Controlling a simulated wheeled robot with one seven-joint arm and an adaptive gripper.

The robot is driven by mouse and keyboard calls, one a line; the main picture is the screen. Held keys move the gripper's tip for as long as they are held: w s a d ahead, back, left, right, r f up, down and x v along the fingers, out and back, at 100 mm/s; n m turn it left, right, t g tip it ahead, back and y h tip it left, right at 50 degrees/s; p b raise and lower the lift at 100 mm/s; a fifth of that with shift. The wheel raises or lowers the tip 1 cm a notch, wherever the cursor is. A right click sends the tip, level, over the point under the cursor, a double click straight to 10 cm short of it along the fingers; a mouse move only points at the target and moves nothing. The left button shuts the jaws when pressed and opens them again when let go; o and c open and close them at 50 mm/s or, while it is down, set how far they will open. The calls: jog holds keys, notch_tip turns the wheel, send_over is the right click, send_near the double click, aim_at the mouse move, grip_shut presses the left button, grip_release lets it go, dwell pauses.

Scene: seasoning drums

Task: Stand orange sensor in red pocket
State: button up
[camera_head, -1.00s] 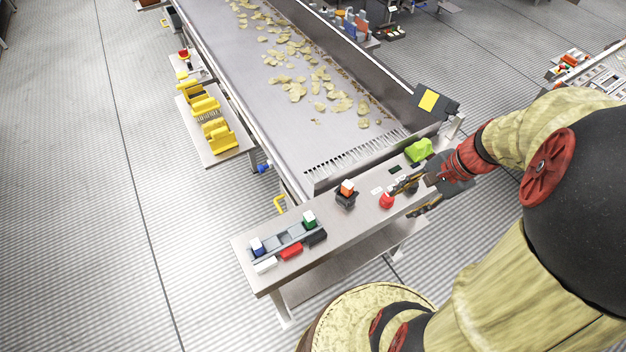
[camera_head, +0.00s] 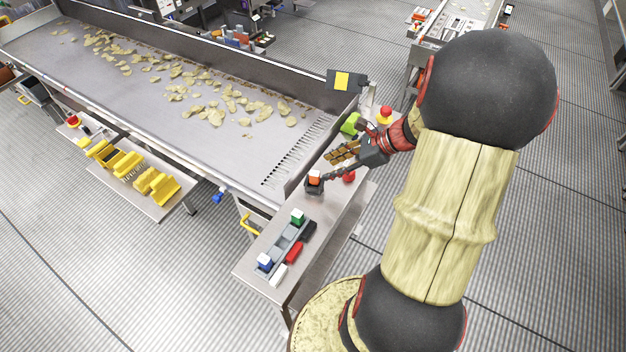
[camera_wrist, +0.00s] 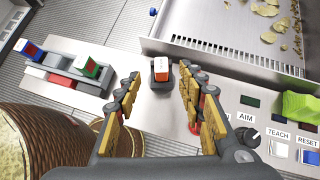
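The orange sensor (camera_head: 314,176), a small block with a white top, stands upright in a dark holder (camera_head: 314,188) on the bench. It also shows in the wrist view (camera_wrist: 161,68). My gripper (camera_head: 335,164) is open and empty, its fingers pointing toward the sensor. In the wrist view my gripper (camera_wrist: 159,80) has its fingers on either side of the sensor; contact is not visible. A red block (camera_head: 293,252) lies beside the middle pockets.
White (camera_head: 278,275) and black (camera_head: 308,231) blocks flank the red one. A red button (camera_head: 348,176) stands close by my gripper, and a green object (camera_head: 350,124) lies behind. The conveyor (camera_head: 225,150) borders the bench. A knob (camera_wrist: 247,136) and labelled buttons show at the wrist view's right.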

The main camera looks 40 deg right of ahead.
aim_at(316, 173)
jog(key=shift+x, duration=1.25)
jog(key=shift+b+x, duration=0.75)
jog(key=shift+x, duration=2)
jog(key=shift+d, duration=0.1)
jog(key=shift+c, duration=1.3)
jog(key=c, duration=0.7)
grip_shut()
